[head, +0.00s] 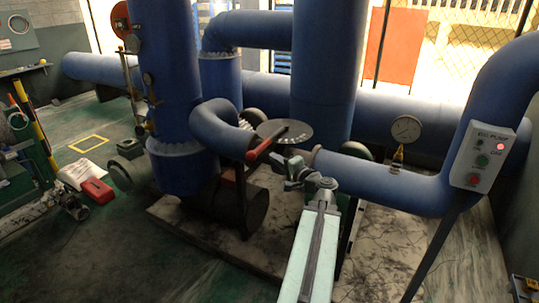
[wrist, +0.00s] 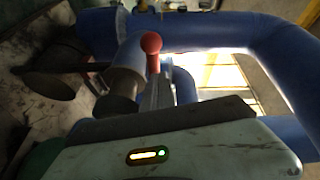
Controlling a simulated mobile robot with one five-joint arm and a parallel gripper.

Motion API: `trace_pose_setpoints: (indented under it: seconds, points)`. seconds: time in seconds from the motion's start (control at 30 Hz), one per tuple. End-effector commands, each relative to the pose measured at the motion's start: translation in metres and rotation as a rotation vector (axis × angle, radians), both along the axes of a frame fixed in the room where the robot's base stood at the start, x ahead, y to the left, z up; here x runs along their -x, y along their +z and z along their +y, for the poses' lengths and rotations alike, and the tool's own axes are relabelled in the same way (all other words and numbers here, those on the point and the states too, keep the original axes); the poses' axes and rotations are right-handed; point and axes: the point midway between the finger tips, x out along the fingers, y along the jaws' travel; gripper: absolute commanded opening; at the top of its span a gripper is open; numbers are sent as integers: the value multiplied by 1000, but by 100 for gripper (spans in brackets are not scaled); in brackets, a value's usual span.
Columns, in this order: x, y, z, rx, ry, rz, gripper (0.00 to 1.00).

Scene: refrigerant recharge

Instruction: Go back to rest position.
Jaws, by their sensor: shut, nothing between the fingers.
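My gripper (head: 282,160) is at the end of my pale arm, in the middle of the head view. It is shut and empty, close to a red valve handle (head: 261,149) on the blue pipework. In the wrist view my grey fingers (wrist: 158,92) point away from the camera. The rounded red end of the handle (wrist: 151,43) appears just beyond their tips. I cannot tell whether they touch it.
Blue pipes (head: 323,70) surround the arm behind and on both sides. A pressure gauge (head: 406,129) and a pump control box (head: 484,157) with a lit red light are at right. Open floor (head: 130,245) lies at left.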

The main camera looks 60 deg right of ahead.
Motion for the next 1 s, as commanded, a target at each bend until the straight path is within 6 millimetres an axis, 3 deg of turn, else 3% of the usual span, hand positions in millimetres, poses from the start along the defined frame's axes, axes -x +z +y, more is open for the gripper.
trace_pose_setpoints:
  seconds: [0.17,0.67,0.77,0.83,1.0]
  points:
    - [9,1,2,0,-3,-1,0]
    - [4,1,5,1,6,0,0]
    - [-31,5,30,1,67,0,0]
    - [-71,9,64,1,143,1,0]
    - [-173,12,177,13,363,24,0]
